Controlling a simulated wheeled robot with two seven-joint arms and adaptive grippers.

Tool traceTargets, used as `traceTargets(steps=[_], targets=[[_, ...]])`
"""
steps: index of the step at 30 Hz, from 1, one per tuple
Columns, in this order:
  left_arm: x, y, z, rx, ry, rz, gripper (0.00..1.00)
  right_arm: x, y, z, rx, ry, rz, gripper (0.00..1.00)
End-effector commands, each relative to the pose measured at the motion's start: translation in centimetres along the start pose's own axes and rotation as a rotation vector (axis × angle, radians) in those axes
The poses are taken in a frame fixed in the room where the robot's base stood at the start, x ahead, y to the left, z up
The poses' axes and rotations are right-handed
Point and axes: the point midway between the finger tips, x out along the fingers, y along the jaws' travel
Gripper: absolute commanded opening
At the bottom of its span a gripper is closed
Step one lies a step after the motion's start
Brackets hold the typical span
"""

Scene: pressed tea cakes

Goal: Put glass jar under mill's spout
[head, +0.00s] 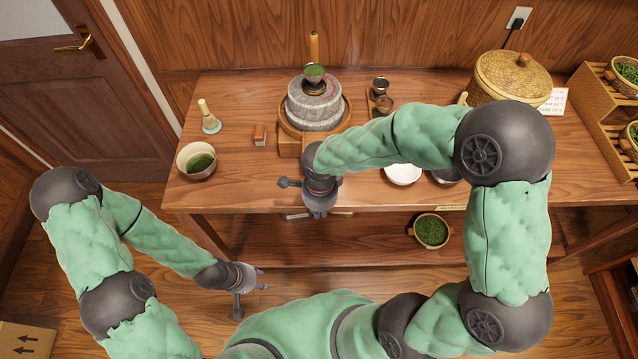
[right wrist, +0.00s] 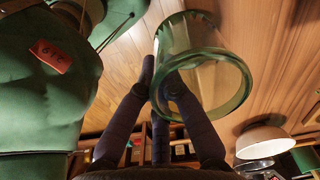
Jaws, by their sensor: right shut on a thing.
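The mill (head: 314,112) is grey stone in a round wooden tray at the table's back, with an upright handle and a bowl of green leaf on top. A wooden block, possibly its spout (head: 289,145), juts toward the front left. My right gripper (right wrist: 161,82) is shut on the clear, green-tinted glass jar (right wrist: 226,98) in the right wrist view. In the head view the right gripper (head: 318,193) is at the table's front edge, in front of the mill; I cannot make out the jar there. My left gripper (head: 250,289) is open and empty, low in front of the table.
A bowl of green powder (head: 197,161), a whisk on its stand (head: 208,118) and a small wooden block (head: 260,135) stand left of the mill. Dark cups (head: 381,94) and a white bowl (head: 403,174) are to its right. A lidded basket (head: 511,77) stands further right.

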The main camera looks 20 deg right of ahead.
Motion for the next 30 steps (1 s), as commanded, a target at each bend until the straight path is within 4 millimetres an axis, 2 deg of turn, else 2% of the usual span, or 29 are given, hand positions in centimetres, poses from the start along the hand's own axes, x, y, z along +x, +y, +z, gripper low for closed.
traceTargets(steps=[3, 6, 14, 21, 23, 30], targets=[[0.2, -0.1, 0.0, 0.0, 0.0, 0.0, 0.4, 0.1, -2.3, -0.5, 0.002, 0.001, 0.001, 0.0], [0.3, -0.1, 0.0, 0.0, 0.0, 0.0, 0.4, 0.0, -3.6, -0.8, 0.001, 0.0, -0.001, 0.0], [0.4, -0.1, 0.0, 0.0, 0.0, 0.0, 0.4, 0.0, -5.1, -1.2, 0.001, 0.0, 0.0, 0.0], [0.7, -0.2, 0.0, 0.0, 0.0, 0.0, 0.4, 0.1, -8.3, -1.9, 0.0, 0.001, 0.0, 0.0], [1.1, -0.4, -0.1, 0.0, 0.001, 0.0, 0.4, 0.7, -8.1, -1.8, -0.002, 0.001, 0.002, 0.0], [1.0, -0.4, -0.1, 0.0, 0.0, 0.0, 0.4, 0.6, -8.1, -1.8, -0.002, 0.0, 0.0, 0.0]])
